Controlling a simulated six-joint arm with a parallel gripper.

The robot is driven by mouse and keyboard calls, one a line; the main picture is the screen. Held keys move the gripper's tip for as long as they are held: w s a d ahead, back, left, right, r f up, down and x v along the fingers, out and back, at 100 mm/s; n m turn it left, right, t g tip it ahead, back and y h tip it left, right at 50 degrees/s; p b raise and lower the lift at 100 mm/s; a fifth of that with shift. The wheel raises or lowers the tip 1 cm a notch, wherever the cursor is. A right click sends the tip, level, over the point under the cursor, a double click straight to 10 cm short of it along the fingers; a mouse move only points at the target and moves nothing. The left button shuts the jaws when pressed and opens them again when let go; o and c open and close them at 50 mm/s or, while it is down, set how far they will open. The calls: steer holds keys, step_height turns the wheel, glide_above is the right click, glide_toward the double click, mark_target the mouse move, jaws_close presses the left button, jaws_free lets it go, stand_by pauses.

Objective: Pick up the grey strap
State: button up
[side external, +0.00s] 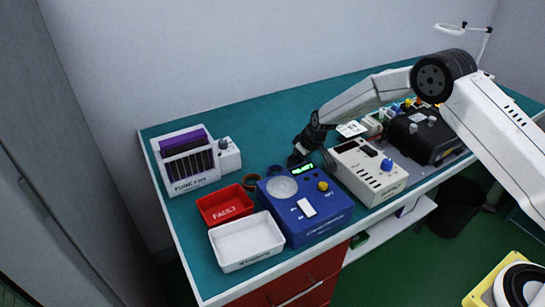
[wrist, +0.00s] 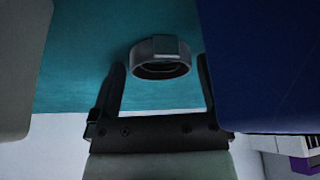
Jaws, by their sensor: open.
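The grey strap (wrist: 160,70) is a closed loop with a flat clasp-like block, lying on the teal bench top in the wrist view. It sits ahead of my gripper (wrist: 160,66), roughly between the two dark fingertips, which are spread apart with nothing gripped. I cannot tell how much height separates the fingers from the strap. In the side external view my gripper (side external: 297,160) points down just behind the blue device. I cannot make out the grey strap there; the gripper or the device seems to hide it.
The blue device (side external: 318,222) and a cream device (side external: 370,178) stand close to my gripper. A dark blue ring (side external: 275,170) and a brownish ring (side external: 251,180) lie left of it. A red tray (side external: 209,218), a white tray (side external: 232,262) and a white rack (side external: 197,186) stand further left.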

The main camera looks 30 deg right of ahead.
steer(key=shift+c, duration=0.2)
stand_by(0.3)
steer(key=c, duration=1)
steer(key=shift+r, duration=0.1)
steer(key=shift+r, duration=0.45)
steer(key=shift+s+d+r, duration=0.1)
steer(key=shift+s+r, duration=1.9)
steer(key=shift+s, duration=0.35)
steer(key=shift+s+d+r, duration=0.1)
steer(key=shift+s+r, duration=1.85)
steer(key=shift+s, duration=0.35)
steer(key=shift+s+d+r, duration=0.1)
steer(key=shift+s+r, duration=1.9)
steer(key=shift+s, duration=0.35)
steer(key=shift+a, duration=0.1)
